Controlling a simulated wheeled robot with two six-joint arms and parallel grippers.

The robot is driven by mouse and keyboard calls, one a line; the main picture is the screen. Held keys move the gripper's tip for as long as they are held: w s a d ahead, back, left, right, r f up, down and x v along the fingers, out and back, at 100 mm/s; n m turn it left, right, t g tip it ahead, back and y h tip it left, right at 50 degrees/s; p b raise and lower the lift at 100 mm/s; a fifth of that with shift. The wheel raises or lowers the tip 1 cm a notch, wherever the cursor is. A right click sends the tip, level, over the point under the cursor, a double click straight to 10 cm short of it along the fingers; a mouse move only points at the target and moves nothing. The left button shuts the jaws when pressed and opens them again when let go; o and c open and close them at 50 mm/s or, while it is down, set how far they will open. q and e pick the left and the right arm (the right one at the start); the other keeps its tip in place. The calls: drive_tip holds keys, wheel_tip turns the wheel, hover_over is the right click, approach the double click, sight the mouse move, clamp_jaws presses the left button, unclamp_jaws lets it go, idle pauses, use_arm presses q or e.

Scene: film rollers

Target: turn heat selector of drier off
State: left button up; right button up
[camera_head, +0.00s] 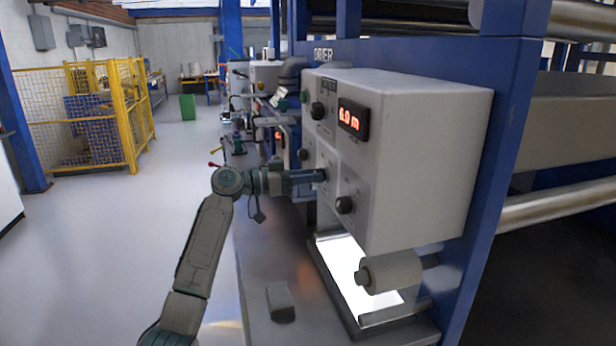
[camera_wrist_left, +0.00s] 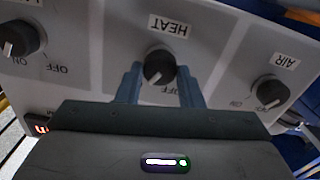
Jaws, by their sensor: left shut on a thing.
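The drier's control box (camera_head: 420,150) is a pale grey cabinet under a blue beam. The heat selector (camera_wrist_left: 159,66) is a round dark knob under an upside-down HEAT label in the left wrist view. Its pale pointer mark faces down and slightly left, near the OFF print. My left gripper (camera_wrist_left: 160,85) is shut on this knob, one finger on each side. In the head view my left gripper (camera_head: 320,175) reaches the panel from the left and mostly hides the knob. My right gripper is not in view.
The AIR knob (camera_wrist_left: 269,91) and another ON/OFF knob (camera_wrist_left: 18,38) flank the heat selector. A red display (camera_head: 352,119) reads about 6.0 m. Open floor (camera_head: 110,230) lies left.

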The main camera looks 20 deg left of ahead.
use_arm(q)
drive_tip(key=shift+w+a+n+p, duration=0.1)
drive_tip(key=shift+n+p, duration=1.2)
drive_tip(key=shift+n, duration=4.6)
drive_tip(key=o, duration=1)
drive_tip(key=shift+c, duration=0.2)
